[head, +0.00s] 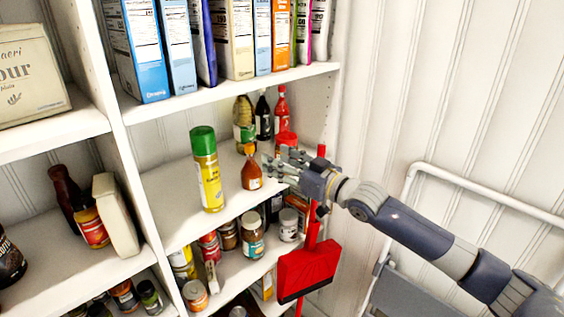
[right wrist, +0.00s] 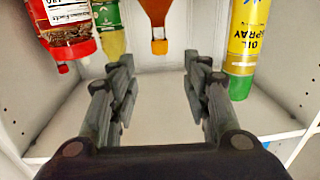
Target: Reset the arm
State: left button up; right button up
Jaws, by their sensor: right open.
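My right arm comes in from the right in the head view. Its gripper (head: 280,166) is at the front of the middle shelf (head: 170,200), at the shelf's right end. In the right wrist view the gripper (right wrist: 160,75) is open, with nothing between its fingers. An orange-brown bottle (head: 251,170) stands just left of the fingertips; it also shows ahead in the right wrist view (right wrist: 159,20). A yellow oil spray can with a green cap (head: 207,172) stands further left. My left gripper is not in view.
A red-lidded jar (head: 286,142) is partly hidden behind my gripper. Several bottles, one with dark liquid (head: 263,117), stand at the back. Boxes (head: 140,50) fill the shelf above; jars (head: 252,238) fill the one below. A red dustpan (head: 308,270) hangs at the right.

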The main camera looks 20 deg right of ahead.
jog(key=shift+s, duration=0.2)
dwell(0.4)
